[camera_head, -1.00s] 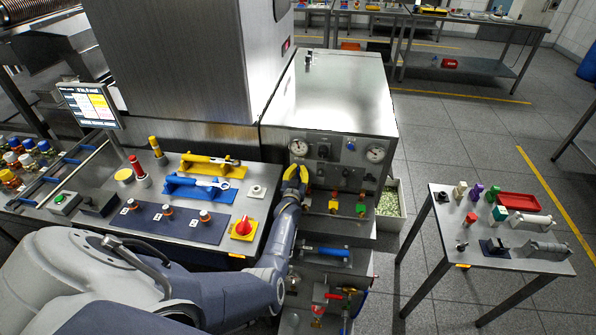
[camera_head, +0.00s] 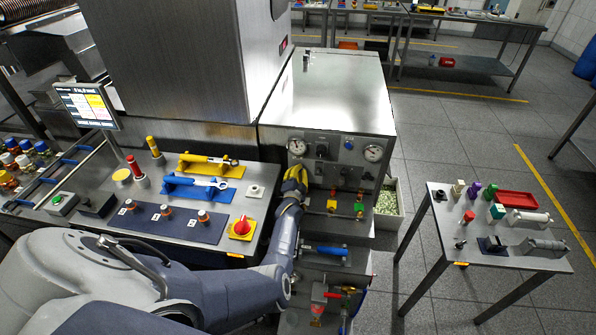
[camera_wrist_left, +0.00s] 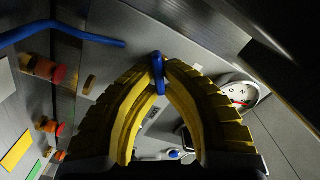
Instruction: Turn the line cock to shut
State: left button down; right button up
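My left gripper (camera_head: 296,176) is at the left edge of the gauge panel (camera_head: 325,176), just below the left gauge. In the left wrist view its yellow fingers (camera_wrist_left: 159,68) come together at the tips around a small blue handle (camera_wrist_left: 158,80), which looks like the cock's handle. The head view hides this handle behind the gripper, so its turn position cannot be told there. My right gripper is in neither view.
The left gauge (camera_wrist_left: 238,95) is close beside the fingers. Red knobs (camera_wrist_left: 60,130) and a blue bar (camera_wrist_left: 80,34) are also near.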

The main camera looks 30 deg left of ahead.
pick_arm(q)
jog(key=m, duration=0.6)
jog(key=shift+w+d+f, duration=0.1)
jog(key=shift+f, duration=0.2)
jog(key=shift+m, duration=0.4)
jog(key=c, duration=1.5)
grip_release()
jog(key=shift+f, duration=0.1)
jog(key=v, duration=1.2)
